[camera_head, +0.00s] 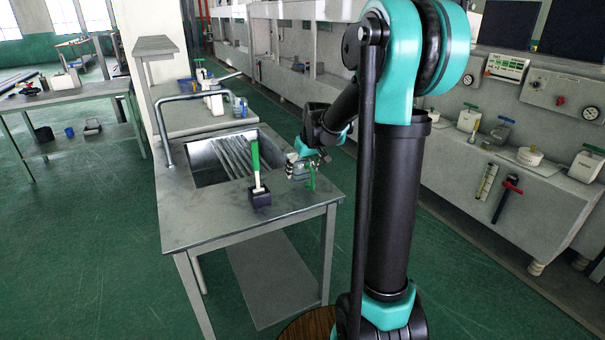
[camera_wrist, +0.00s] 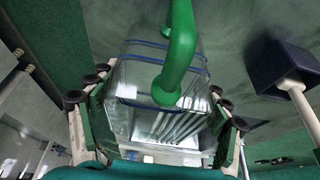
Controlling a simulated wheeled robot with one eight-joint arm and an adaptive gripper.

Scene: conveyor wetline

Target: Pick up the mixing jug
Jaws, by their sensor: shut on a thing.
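The mixing jug (camera_wrist: 140,72) is clear with blue bands and a green handle (camera_wrist: 181,50). In the wrist view it sits between the fingers of my gripper (camera_wrist: 157,102), which press on its two sides. In the head view the jug (camera_head: 300,171) is small, at the right side of the steel sink table, with its green handle facing the front. My gripper (camera_head: 302,158) reaches it from the right and partly hides it. I cannot tell whether its base touches the tabletop.
A green-and-white-handled brush (camera_head: 256,164) stands in a dark holder (camera_head: 261,197) left of the jug; the holder (camera_wrist: 288,66) also shows in the wrist view. The sink basin (camera_head: 215,163) lies behind. The table's front left (camera_head: 195,220) is clear. A long equipment line stands right.

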